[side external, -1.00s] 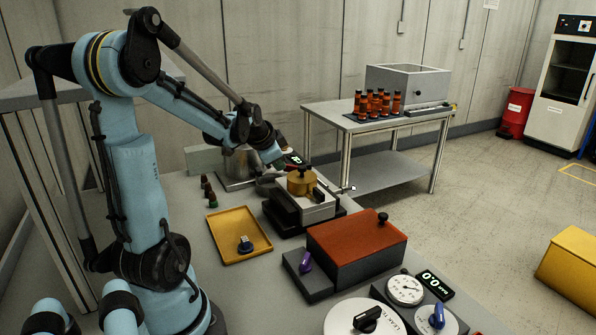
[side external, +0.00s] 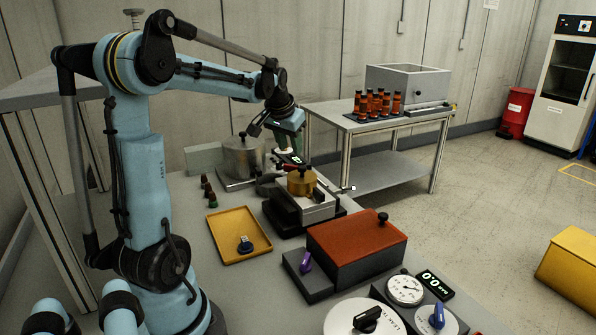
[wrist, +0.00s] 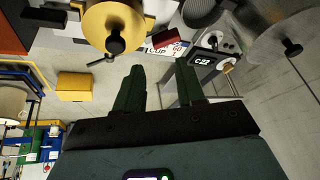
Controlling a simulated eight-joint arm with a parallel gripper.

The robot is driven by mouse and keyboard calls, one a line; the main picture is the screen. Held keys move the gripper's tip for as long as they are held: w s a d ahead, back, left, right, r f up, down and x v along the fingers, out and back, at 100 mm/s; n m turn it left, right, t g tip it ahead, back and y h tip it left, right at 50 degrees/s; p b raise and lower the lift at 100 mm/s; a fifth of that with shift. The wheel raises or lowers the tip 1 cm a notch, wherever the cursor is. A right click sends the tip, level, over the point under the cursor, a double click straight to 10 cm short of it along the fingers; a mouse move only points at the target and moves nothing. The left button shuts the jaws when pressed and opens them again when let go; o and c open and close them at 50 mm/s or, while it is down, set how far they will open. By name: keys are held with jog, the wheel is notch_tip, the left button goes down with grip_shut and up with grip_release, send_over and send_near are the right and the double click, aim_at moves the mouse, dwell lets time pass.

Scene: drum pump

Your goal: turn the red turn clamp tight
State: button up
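The red turn clamp (wrist: 168,36) shows in the wrist view as a small red bar beside the "CUP 60" label and the gold cylinder (wrist: 112,22). In the side view the red clamp (side external: 285,167) is a small red patch left of the gold cylinder (side external: 300,183); its exact angle is hard to tell there. My gripper (wrist: 160,70) has two green fingers spread apart with nothing between them. In the side view my gripper (side external: 289,148) points down above the clamp and the small display, apart from them.
A small black display (wrist: 204,62) stands near the clamp. A metal pot (side external: 243,158) stands to the left in the side view. A yellow tray (side external: 222,256), an orange-topped box (side external: 350,240) and gauges (side external: 405,289) stand nearer.

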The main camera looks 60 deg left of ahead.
aim_at(293, 166)
jog(key=w+r+n+g, duration=0.2)
jog(key=w+n+g, duration=0.1)
jog(key=n, duration=0.7)
jog(key=w+r+n+g, duration=0.2)
jog(key=n+g, duration=0.2)
jog(key=n, duration=0.6)
jog(key=x, duration=1.1)
jog(key=shift+w+d+f, duration=0.1)
jog(key=shift+w+f, duration=0.05)
jog(key=shift+f, duration=0.35)
grip_shut()
